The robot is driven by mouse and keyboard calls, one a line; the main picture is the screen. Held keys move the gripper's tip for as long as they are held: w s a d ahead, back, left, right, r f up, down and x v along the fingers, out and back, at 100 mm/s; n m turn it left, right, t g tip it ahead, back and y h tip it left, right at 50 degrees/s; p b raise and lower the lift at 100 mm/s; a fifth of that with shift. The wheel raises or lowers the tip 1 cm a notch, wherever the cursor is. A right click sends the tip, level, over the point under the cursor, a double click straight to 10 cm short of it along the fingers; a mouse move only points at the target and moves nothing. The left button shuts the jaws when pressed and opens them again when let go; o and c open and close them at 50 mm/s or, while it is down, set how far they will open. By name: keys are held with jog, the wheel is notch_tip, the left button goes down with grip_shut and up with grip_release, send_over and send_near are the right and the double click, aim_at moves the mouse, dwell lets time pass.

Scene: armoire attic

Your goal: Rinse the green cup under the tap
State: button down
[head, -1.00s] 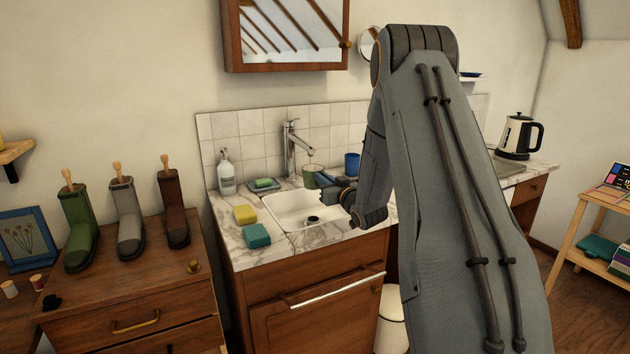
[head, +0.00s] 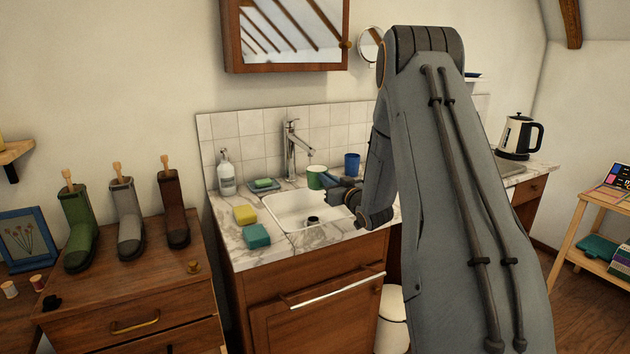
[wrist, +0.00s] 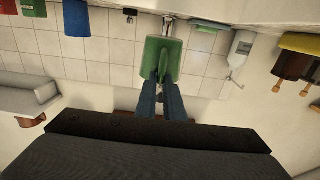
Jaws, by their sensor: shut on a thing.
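The green cup (head: 315,177) is just below the end of the tap's spout, above the back right part of the white basin (head: 283,206). The chrome tap (head: 290,148) stands at the back of the basin. My gripper (head: 329,181) reaches in from the right and is shut on the cup. In the wrist view, which looks upside down, the green cup (wrist: 152,60) shows between the blue fingertips (wrist: 166,92), with its handle towards me. The cup hides most of the tap there. I cannot tell whether water runs.
A blue cup (head: 352,163) stands close behind my gripper. A soap bottle (head: 226,175) and a green sponge on a dish (head: 264,184) are left of the tap.

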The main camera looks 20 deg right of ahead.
jog(key=s+p, duration=0.2)
jog(key=s, duration=0.5)
jog(key=shift+d, duration=0.35)
jog(key=shift+s, duration=0.1)
jog(key=shift+r, duration=0.1)
dwell(1.2)
jog(key=s+r+p, duration=0.4)
jog(key=s, duration=0.1)
jog(key=shift+d, duration=0.25)
dwell(0.9)
